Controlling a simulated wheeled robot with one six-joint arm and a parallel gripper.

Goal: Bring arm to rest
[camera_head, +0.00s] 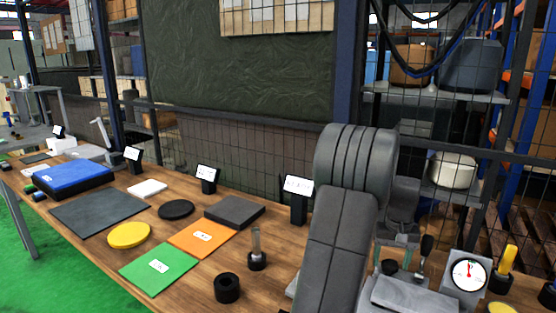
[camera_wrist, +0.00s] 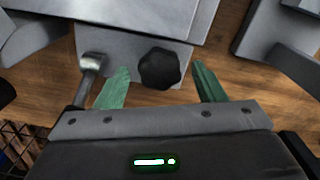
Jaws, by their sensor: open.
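My gripper (camera_wrist: 157,88) shows in the wrist view with its two green fingers spread apart and nothing held between them. Beyond the fingers are a black knob (camera_wrist: 160,68) and a grey metal machine body (camera_wrist: 130,15), over a wooden surface. I cannot tell how far the fingers are above the knob.
The wooden bench (camera_head: 95,245) carries a green mat (camera_head: 158,268), an orange mat (camera_head: 202,238), a yellow disc (camera_head: 129,235), a black ring (camera_head: 227,288) and a blue case (camera_head: 74,178). A dial gauge (camera_head: 468,274) stands at right. A mesh fence (camera_head: 240,160) runs behind.

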